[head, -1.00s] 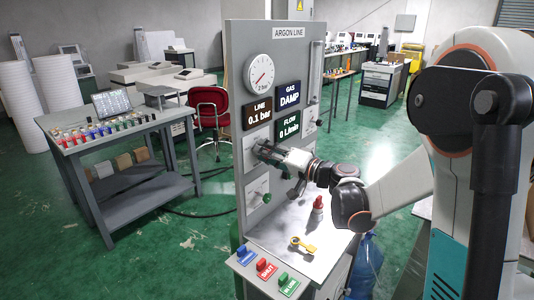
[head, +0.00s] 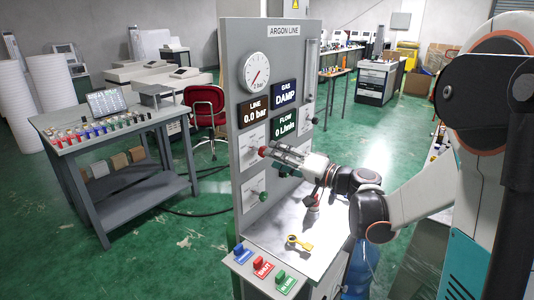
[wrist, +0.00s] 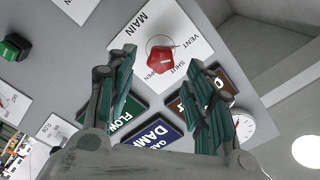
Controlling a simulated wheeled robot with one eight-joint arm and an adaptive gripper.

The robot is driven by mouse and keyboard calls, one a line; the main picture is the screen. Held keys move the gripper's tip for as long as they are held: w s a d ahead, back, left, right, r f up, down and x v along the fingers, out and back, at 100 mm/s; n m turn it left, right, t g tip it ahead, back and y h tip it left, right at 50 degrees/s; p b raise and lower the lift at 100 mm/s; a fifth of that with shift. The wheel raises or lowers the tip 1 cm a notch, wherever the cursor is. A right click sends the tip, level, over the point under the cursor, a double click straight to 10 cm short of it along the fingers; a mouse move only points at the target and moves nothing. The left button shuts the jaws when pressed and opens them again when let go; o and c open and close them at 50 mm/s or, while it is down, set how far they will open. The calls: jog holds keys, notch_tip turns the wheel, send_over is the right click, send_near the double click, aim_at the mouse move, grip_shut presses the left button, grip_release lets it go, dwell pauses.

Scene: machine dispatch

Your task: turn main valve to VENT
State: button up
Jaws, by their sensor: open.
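The main valve is a red knob (head: 262,152) on a white plate on the grey ARGON LINE panel (head: 285,50). In the wrist view the red knob (wrist: 162,59) shows with the marks MAIN, VENT, SHUT and OPEN around it. I cannot tell for sure which mark it points at. My gripper (head: 276,153) is open in front of the knob, its fingers pointing at the panel. In the wrist view the fingers are on either side of the knob, with gaps and nothing held. The line display (head: 255,112) reads 0.0 bar.
A green knob (head: 264,195) sits lower on the panel. The gas display (head: 286,94) reads DAMP and the flow display (head: 286,127) 0 L/min. A yellow tag (head: 299,242) and a red-topped item (head: 313,203) are on the shelf. Blue, red and green tags line its front.

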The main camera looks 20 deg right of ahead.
jog(key=v, duration=0.6)
dwell(0.3)
